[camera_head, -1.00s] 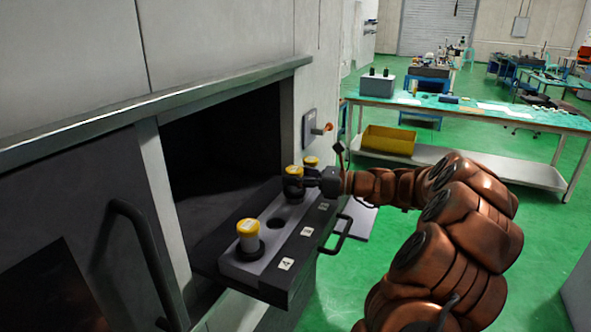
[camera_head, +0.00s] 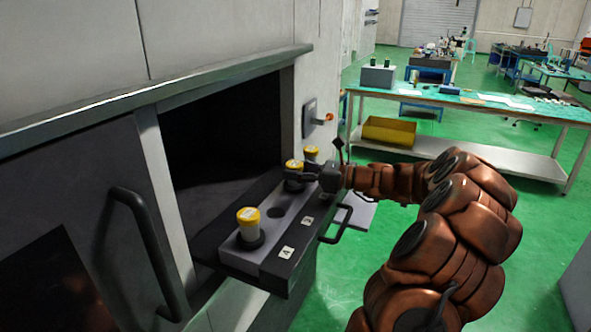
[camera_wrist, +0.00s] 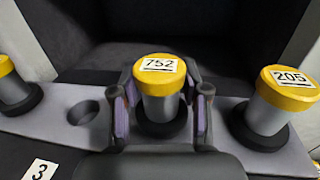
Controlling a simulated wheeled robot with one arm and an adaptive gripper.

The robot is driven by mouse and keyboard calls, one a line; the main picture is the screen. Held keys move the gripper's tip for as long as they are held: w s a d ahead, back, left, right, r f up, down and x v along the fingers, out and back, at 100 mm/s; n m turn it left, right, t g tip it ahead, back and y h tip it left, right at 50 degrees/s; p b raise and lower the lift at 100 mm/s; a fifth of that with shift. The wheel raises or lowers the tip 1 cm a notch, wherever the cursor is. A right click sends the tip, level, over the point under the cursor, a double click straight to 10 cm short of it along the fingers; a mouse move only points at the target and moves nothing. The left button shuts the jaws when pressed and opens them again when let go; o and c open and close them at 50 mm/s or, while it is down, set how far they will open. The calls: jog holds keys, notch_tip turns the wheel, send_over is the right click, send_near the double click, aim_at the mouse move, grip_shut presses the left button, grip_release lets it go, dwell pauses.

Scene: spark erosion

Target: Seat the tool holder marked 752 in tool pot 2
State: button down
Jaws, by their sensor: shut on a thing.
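The tool holder marked 752 (camera_wrist: 160,88) has a yellow cap, a grey body and a black collar. It stands upright between my gripper's fingers (camera_wrist: 161,104), which are shut on it; it also shows in the head view (camera_head: 293,164). It is over the place in the grey rack (camera_head: 228,259) between the empty pot (camera_wrist: 83,112), beside label 3 (camera_wrist: 40,171), and the holder marked 205 (camera_wrist: 276,105). Its collar looks down at the rack's top, but I cannot tell whether it is fully seated. The label for this pot is hidden by my gripper (camera_head: 304,178).
Another yellow-capped holder (camera_head: 248,228) stands in the pot beside label 4 (camera_head: 287,252). The rack sits on a pulled-out drawer with a black handle (camera_head: 340,225), before a dark machine opening (camera_head: 220,130). A green-topped bench (camera_head: 470,103) stands behind.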

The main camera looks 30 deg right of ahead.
jog(key=shift+f, duration=0.2)
jog(key=shift+c, duration=2.4)
grip_release()
jog(key=v, duration=1.2)
notch_tip(320, 180, up, 7)
jog(key=p, duration=0.6)
